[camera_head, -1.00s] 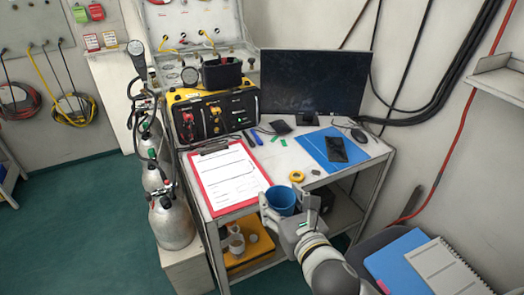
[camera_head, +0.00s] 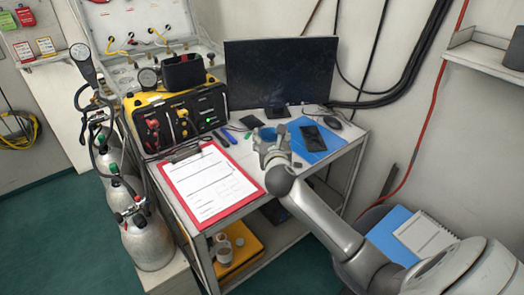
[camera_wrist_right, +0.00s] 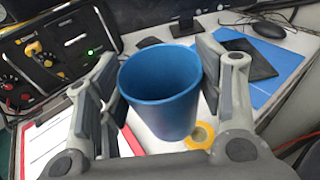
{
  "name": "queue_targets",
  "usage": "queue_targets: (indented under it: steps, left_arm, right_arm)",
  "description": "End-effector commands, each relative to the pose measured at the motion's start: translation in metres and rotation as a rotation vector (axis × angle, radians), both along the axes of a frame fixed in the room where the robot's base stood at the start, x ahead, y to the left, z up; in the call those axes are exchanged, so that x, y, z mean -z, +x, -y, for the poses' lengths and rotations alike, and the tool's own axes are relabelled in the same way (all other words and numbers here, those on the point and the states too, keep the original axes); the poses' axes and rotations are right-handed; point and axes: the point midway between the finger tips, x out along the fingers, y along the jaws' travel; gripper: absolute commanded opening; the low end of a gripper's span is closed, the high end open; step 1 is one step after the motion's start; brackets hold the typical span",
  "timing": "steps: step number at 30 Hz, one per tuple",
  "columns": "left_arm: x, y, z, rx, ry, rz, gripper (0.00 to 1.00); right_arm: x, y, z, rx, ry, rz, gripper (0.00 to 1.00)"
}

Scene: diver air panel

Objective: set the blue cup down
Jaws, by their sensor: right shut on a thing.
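The blue cup (camera_wrist_right: 160,100) is between the two fingers of my right gripper (camera_wrist_right: 165,85), which is shut on it. The cup is upright, with its open mouth facing the wrist camera. In the head view the right gripper (camera_head: 270,146) is over the white desk (camera_head: 258,166), and the cup (camera_head: 267,133) shows only in part behind it. The cup's base is hidden, so I cannot tell whether it touches the desk. My left gripper is not in view.
A yellow tape roll (camera_wrist_right: 199,136) lies close beside the cup in the wrist view. A red clipboard (camera_head: 165,174) lies to the left. A blue mat (camera_head: 325,147) with a dark phone (camera_head: 311,136) lies to the right. A monitor (camera_head: 280,72) and yellow-black air panel (camera_head: 175,122) stand behind.

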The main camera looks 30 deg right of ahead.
Motion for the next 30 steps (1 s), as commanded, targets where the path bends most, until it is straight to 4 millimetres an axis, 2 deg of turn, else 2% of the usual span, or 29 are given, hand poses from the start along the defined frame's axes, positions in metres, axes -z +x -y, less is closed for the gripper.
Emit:
queue_targets:
  steps: [2, 6, 12, 19, 24, 30]
  left_arm:
    - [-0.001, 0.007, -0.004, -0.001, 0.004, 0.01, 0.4]
    - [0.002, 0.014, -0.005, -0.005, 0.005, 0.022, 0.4]
    - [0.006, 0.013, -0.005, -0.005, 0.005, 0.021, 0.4]
    - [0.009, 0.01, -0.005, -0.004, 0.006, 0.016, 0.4]
    - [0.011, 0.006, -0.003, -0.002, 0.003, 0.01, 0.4]
    - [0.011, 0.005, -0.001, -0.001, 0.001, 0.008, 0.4]
  right_arm:
    - [0.007, 0.016, 0.002, 0.001, 0.004, 0.0, 0.43]
    - [0.034, 0.035, 0.006, 0.001, 0.003, -0.002, 0.43]
    - [0.055, 0.053, 0.009, 0.001, 0.002, 0.001, 0.43]
    - [0.069, 0.064, 0.01, -0.001, 0.002, 0.0, 0.43]
    - [0.094, 0.062, 0.01, -0.001, 0.003, -0.002, 0.43]
    - [0.097, 0.062, 0.01, -0.002, 0.0, 0.0, 0.43]
